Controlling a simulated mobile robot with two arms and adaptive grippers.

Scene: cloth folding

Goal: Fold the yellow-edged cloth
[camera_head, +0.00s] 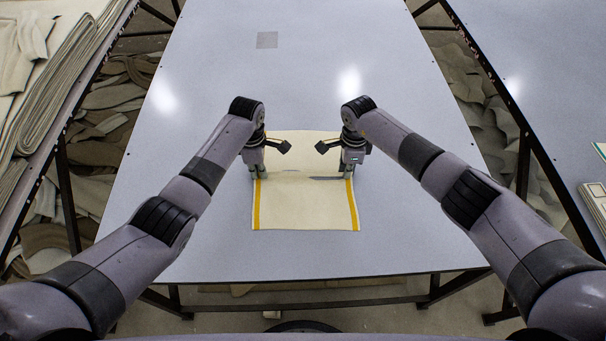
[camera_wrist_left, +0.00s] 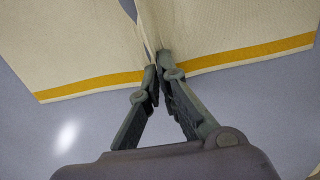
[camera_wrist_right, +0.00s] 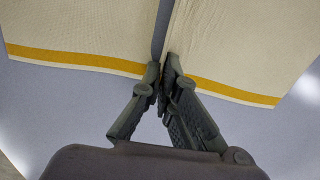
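The cream cloth (camera_head: 305,208) lies on the grey table, with yellow bands along its left and right edges. A raised crease runs across its middle between my grippers. My left gripper (camera_head: 257,174) is at the middle of the left yellow edge; in the left wrist view its fingertips (camera_wrist_left: 160,68) are closed together on the cloth edge. My right gripper (camera_head: 348,174) is at the middle of the right yellow edge; in the right wrist view its fingertips (camera_wrist_right: 163,73) are closed on the cloth edge. The fingers hide the pinched bits.
The grey table (camera_head: 210,240) is clear around the cloth. A small grey square (camera_head: 267,40) lies flat near the far side. Piled cloths (camera_head: 50,80) are on a table at left, and another table (camera_head: 550,60) stands at right.

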